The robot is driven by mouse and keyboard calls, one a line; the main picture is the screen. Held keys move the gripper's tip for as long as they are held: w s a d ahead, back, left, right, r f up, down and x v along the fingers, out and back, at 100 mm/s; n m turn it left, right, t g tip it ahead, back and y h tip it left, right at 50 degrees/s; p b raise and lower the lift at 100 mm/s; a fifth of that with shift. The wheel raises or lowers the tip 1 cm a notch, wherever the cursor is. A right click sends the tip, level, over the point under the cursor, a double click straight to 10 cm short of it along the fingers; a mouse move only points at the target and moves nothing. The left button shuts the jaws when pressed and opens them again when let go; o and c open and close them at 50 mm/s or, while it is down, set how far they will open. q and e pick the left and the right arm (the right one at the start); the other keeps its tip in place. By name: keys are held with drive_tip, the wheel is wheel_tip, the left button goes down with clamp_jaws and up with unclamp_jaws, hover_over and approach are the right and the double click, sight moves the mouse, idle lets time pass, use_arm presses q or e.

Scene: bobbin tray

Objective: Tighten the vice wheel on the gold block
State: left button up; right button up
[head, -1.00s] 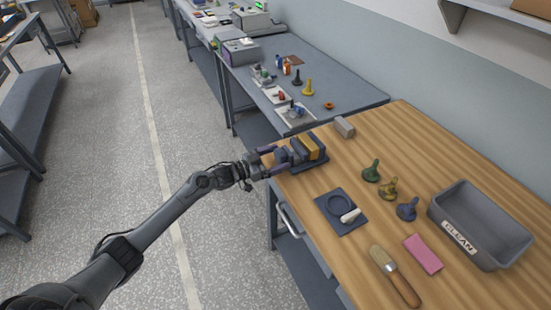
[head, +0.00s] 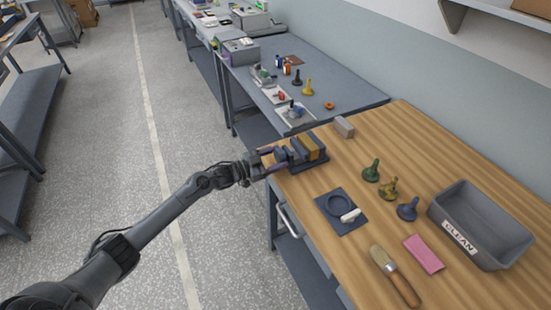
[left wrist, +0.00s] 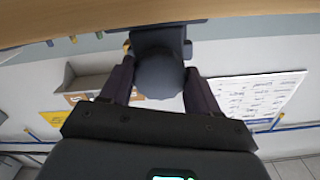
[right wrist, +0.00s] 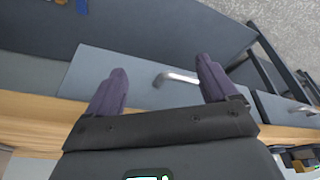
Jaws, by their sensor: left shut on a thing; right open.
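The dark vice (head: 321,161) stands at the far left edge of the wooden bench. The gold block (head: 308,149) sits upright between its jaws. The vice wheel (head: 281,155) faces my left arm. It shows as a dark round disc in the left wrist view (left wrist: 160,76). My left gripper (head: 274,159) is shut on the wheel, one finger on each side of it. In the left wrist view the wheel hides most of the vice; only a sliver of gold shows. My right gripper (right wrist: 160,78) is open and empty, facing a drawer front with a metal handle (right wrist: 176,77).
A grey block (head: 344,127) lies behind the vice. Bobbin-like pieces (head: 389,188), a dark mat (head: 338,222), a brush (head: 395,275), a pink pad (head: 423,253) and a grey CLEAN bin (head: 459,234) occupy the bench. The bench is clear between vice and mat.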

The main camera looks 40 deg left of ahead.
use_arm(q)
drive_tip(key=shift+m, duration=1.5)
idle(0.4)
drive_tip(key=o, duration=1.1)
drive_tip(key=shift+c, duration=0.2)
